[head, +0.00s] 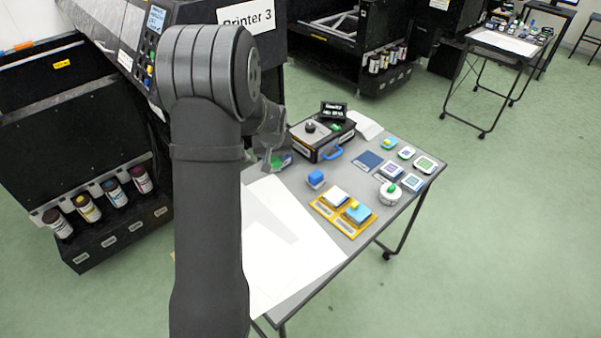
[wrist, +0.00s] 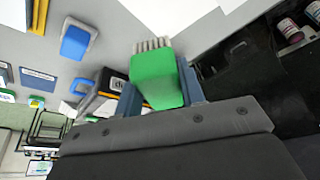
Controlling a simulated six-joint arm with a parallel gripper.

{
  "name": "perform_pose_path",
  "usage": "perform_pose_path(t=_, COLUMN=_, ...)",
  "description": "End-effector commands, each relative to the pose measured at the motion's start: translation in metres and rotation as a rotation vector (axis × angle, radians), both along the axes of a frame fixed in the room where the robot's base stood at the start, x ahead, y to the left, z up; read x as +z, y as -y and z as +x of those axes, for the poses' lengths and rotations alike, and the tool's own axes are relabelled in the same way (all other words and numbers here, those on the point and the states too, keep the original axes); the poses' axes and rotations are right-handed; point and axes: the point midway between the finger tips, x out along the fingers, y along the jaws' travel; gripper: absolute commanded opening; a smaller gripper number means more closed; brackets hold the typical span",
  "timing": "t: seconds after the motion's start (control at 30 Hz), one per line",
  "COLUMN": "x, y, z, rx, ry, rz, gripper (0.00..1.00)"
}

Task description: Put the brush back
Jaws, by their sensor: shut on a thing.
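The brush has a green handle (wrist: 158,80) and pale bristles (wrist: 152,44). My gripper (wrist: 160,92) is shut on the green handle, with a blue finger on each side. In the head view my gripper (head: 274,142) is at the left edge of the table, and a bit of the green brush (head: 278,162) shows just below it. My arm and gripper hide part of the brush there. A flat dark blue pad (head: 368,160) lies bare on the table, with a small label beside it that I cannot read.
A black box with a blue handle (head: 331,153) stands at the table's back. A blue block (head: 315,178), a yellow tray (head: 327,212), a round white container (head: 390,197) and several small pads stand on the table. White paper (head: 290,250) covers the front. Printer 3 stands behind my arm.

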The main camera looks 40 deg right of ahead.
Motion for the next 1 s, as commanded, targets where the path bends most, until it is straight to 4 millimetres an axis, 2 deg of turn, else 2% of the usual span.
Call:
perform_pose_path(t=0.03, x=0.002, y=0.021, z=-0.017, rx=-0.035, ry=0.002, rz=0.000, gripper=0.07)
perform_pose_path(t=0.2, x=0.007, y=0.075, z=-0.067, rx=-0.114, ry=0.004, rz=0.001, gripper=0.07)
perform_pose_path(t=0.4, x=0.011, y=0.111, z=-0.109, rx=-0.171, ry=0.007, rz=0.003, gripper=0.07)
perform_pose_path(t=0.5, x=0.011, y=0.118, z=-0.118, rx=-0.183, ry=0.007, rz=0.003, gripper=0.07)
perform_pose_path(t=0.57, x=0.009, y=0.120, z=-0.118, rx=-0.185, ry=0.007, rz=0.003, gripper=0.07)
perform_pose_path(t=0.67, x=0.000, y=0.118, z=-0.104, rx=-0.184, ry=0.007, rz=0.004, gripper=0.07)
perform_pose_path(t=1.0, x=-0.045, y=0.108, z=-0.029, rx=-0.184, ry=0.007, rz=0.004, gripper=0.07)
